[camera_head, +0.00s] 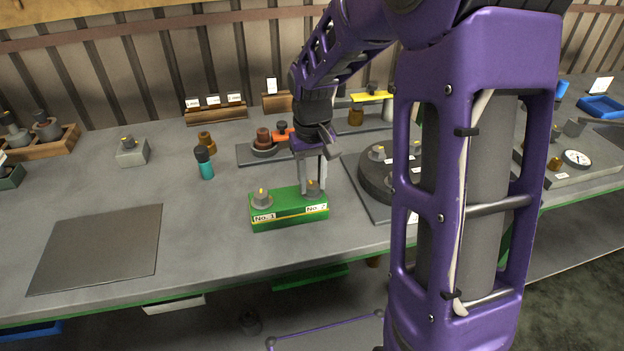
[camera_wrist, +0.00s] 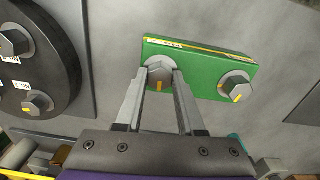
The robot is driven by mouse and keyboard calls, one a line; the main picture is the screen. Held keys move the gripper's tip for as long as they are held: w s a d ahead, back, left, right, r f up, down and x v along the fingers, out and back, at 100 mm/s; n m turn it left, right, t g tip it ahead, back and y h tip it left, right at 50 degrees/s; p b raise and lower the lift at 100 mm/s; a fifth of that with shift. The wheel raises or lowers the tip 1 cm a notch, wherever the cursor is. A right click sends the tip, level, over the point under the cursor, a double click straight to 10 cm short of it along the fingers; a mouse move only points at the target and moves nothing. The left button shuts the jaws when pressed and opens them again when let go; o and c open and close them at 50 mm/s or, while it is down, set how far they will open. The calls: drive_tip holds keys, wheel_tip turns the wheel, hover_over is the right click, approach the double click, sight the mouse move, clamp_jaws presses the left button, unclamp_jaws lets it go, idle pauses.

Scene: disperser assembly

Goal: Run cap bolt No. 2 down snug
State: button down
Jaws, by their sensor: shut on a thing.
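A green block (camera_head: 290,217) with labels No. 1 and No. 2 stands near the table's front edge; it also shows in the wrist view (camera_wrist: 207,85). Cap bolt No. 2 (camera_head: 313,186) is a grey hex-head bolt at the block's right end in the head view. In the wrist view it (camera_wrist: 159,71) has a yellow mark on its head. My gripper (camera_head: 312,182) points down from above and is shut on the head of bolt No. 2. The bolt's shank and seat are hidden. Bolt No. 1 (camera_head: 262,197) stands at the block's left end, also with a yellow mark.
A round dark plate with hex bolts (camera_head: 372,184) stands close on the right. A teal bottle (camera_head: 204,163) and a grey block (camera_head: 131,152) stand to the left. A dark mat (camera_head: 98,248) lies front left. The table between mat and green block is clear.

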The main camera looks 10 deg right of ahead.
sight(312, 184)
drive_tip(key=shift+m, duration=1.5)
drive_tip(key=c, duration=0.5)
unclamp_jaws()
drive_tip(key=shift+r, duration=0.1)
wheel_tip(312, 184, up, 17)
drive_tip(key=p, duration=0.3)
drive_tip(key=shift+r, duration=0.15)
